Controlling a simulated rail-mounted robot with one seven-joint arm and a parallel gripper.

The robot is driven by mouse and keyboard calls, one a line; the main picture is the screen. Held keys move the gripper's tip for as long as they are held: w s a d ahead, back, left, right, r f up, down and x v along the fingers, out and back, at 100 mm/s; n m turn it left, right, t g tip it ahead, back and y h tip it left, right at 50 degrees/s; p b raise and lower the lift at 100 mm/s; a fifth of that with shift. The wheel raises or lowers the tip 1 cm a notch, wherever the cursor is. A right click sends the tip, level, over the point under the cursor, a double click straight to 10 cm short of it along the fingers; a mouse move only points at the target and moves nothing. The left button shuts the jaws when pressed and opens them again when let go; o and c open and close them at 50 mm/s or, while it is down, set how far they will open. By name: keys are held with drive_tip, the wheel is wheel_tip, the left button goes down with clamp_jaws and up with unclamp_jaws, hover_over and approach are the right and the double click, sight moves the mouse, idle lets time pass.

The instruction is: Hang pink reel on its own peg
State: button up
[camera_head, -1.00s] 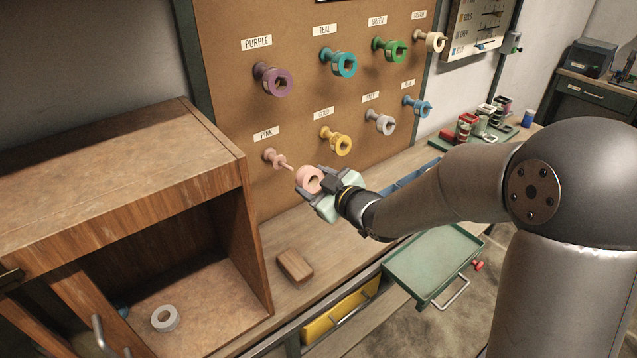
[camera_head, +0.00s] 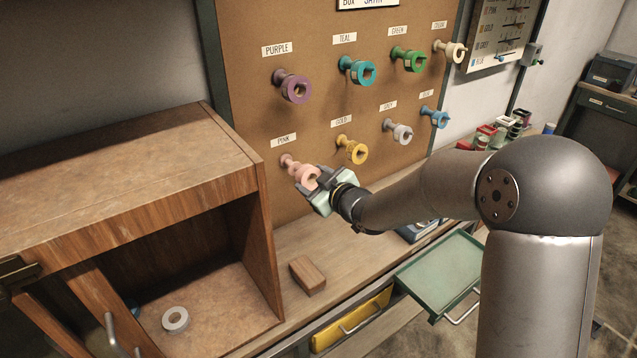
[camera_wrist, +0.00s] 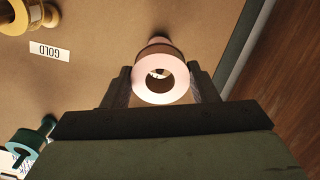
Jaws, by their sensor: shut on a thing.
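The pink reel (camera_head: 309,175) is held in my gripper (camera_head: 317,187) in front of the board. The pink peg (camera_head: 289,162), under the PINK label (camera_head: 284,141), is directly behind it. In the wrist view the reel (camera_wrist: 146,90) faces me as a pale ring between the two fingers of my gripper (camera_wrist: 161,85). The peg's wider base (camera_wrist: 158,44) shows just beyond it, and a small pale tip shows inside the reel's hole. The reel looks lined up with the peg; how far the peg reaches into it is hidden.
The gold reel (camera_head: 355,152) hangs on the peg to the right, and the purple reel (camera_head: 296,90) hangs above. A wooden cabinet (camera_head: 130,175) stands open at left with a grey-white roll (camera_head: 175,319) inside. A wooden block (camera_head: 307,275) lies on the bench below.

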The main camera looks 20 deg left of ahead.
drive_tip(key=shift+x, duration=1.25)
drive_tip(key=shift+w+a+f+b, duration=0.4)
drive_tip(key=shift+w+a+b, duration=0.1)
drive_tip(key=shift+a, duration=0.1)
drive_tip(key=o, duration=1.1)
drive_tip(key=shift+c, duration=0.2)
